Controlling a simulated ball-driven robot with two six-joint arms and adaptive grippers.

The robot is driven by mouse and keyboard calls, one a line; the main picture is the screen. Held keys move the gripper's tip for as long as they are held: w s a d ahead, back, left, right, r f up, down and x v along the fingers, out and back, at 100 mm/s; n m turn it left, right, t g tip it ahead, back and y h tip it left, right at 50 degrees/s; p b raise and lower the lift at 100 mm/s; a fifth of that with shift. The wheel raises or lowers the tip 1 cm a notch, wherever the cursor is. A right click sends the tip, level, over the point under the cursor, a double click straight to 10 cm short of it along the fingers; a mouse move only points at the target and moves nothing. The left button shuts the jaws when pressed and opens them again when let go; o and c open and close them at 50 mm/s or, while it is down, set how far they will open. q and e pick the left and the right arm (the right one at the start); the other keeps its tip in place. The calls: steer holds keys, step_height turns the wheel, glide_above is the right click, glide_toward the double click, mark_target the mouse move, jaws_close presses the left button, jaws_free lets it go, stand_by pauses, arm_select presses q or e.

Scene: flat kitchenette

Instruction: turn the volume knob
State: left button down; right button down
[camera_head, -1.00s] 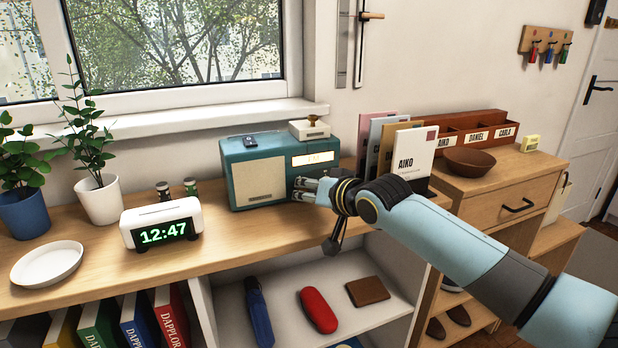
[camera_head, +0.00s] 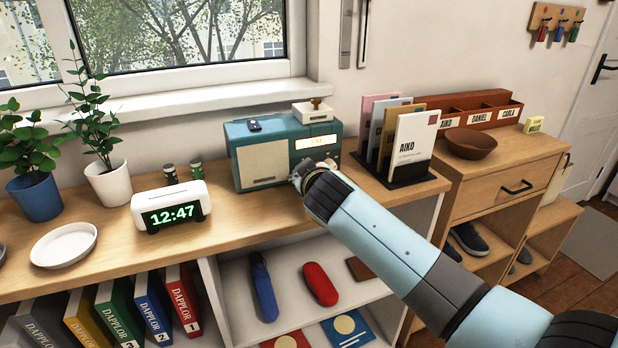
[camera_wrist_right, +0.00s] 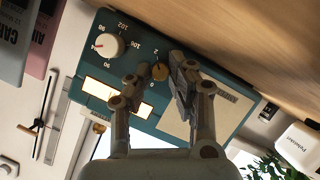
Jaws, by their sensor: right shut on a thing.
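The teal radio (camera_head: 228,140) stands on the wooden counter under the window, with a lit display (camera_head: 316,142). In the right wrist view its front shows a small brass knob (camera_wrist_right: 160,72) between the marks 0 and 2, and a larger white tuning knob (camera_wrist_right: 108,46) with a scale around it. My right gripper (camera_wrist_right: 161,70) has its two fingers on either side of the brass knob and is shut on it. My left gripper is not in view.
A letter rack (camera_head: 410,178) stands close to the right of the radio. A white clock (camera_head: 170,207) is to its left on the counter. A white box with a knob (camera_head: 314,111) and a small dark item (camera_head: 254,125) lie on top of the radio.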

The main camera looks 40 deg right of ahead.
steer(key=n+h+b, duration=0.2)
steer(key=n+b, duration=0.1)
steer(key=shift+a+f+b, duration=0.15)
steer(key=shift+f+b, duration=0.15)
steer(key=shift+f, duration=0.05)
steer(key=n+h+b, duration=0.2)
steer(key=n+b, duration=0.2)
steer(key=shift+f+t+b, duration=0.15)
steer(key=shift+t+b, duration=0.25)
steer(key=shift+a+n+t+h+b, duration=0.1)
steer(key=shift+n+t+h+b, duration=0.3)
steer(key=shift+n+b, duration=0.6)
steer(key=c, duration=1.2)
jaws_free()
